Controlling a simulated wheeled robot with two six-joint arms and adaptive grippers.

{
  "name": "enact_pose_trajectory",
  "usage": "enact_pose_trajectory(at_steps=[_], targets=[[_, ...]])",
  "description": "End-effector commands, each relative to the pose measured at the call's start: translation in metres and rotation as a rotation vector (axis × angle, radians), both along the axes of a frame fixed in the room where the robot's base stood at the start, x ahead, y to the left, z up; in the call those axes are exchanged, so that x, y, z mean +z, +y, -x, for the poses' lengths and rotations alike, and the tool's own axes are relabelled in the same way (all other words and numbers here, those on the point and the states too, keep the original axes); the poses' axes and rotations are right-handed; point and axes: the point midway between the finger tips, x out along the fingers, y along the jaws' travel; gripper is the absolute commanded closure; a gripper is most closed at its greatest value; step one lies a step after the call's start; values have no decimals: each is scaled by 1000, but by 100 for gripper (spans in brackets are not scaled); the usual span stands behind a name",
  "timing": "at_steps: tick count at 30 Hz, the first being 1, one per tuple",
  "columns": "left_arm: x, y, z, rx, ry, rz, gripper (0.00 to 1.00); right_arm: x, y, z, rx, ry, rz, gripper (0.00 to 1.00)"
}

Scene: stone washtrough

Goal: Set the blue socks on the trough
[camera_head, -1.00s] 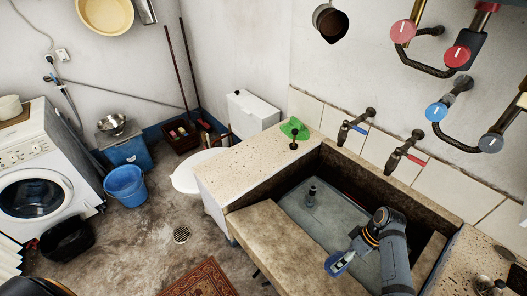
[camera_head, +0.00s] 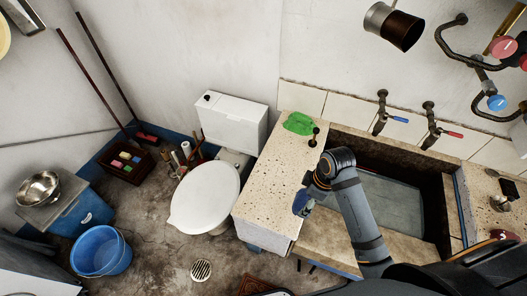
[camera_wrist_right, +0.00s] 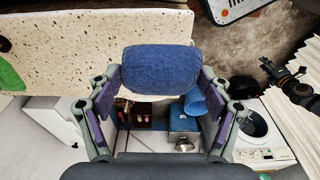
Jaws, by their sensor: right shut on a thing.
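The blue socks (camera_wrist_right: 162,70), a rolled bundle, are held between the purple-padded fingers of my right gripper (camera_wrist_right: 161,82) in the wrist view. In the head view the right gripper (camera_head: 305,199) is at the right-hand edge of the trough's speckled left top, with a little blue showing at its tip. The stone trough (camera_head: 268,178) has this flat top beside its sunken basin. The top also shows behind the socks in the wrist view (camera_wrist_right: 70,40). I cannot tell whether the socks touch it.
A green cloth (camera_head: 298,123) and a dark knobbed item (camera_head: 313,138) are at the back of the speckled top. The front of this top is clear. Two taps (camera_head: 381,112) are on the wall above the basin. A white toilet (camera_head: 206,195) stands left of the trough.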

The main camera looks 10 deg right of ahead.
Motion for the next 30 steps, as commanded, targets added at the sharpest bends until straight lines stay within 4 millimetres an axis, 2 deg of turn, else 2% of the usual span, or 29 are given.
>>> enact_pose_trajectory(at_steps=[6,10,17,21,25,30], targets=[[1,-9,3,4,5,11,65,3,1,0,-1,-4,3,59],[9,-19,3,8,4,24,65,-4,14,-22,0,-4,-6,59],[28,-17,2,7,3,22,65,-33,44,-81,3,-4,-1,59],[30,-7,-2,3,-4,9,65,-66,53,-101,2,-3,3,59],[31,-4,-5,1,-8,4,65,-83,58,-113,2,-4,3,59],[30,-7,-4,3,-7,10,65,-88,60,-116,1,-6,3,59]])
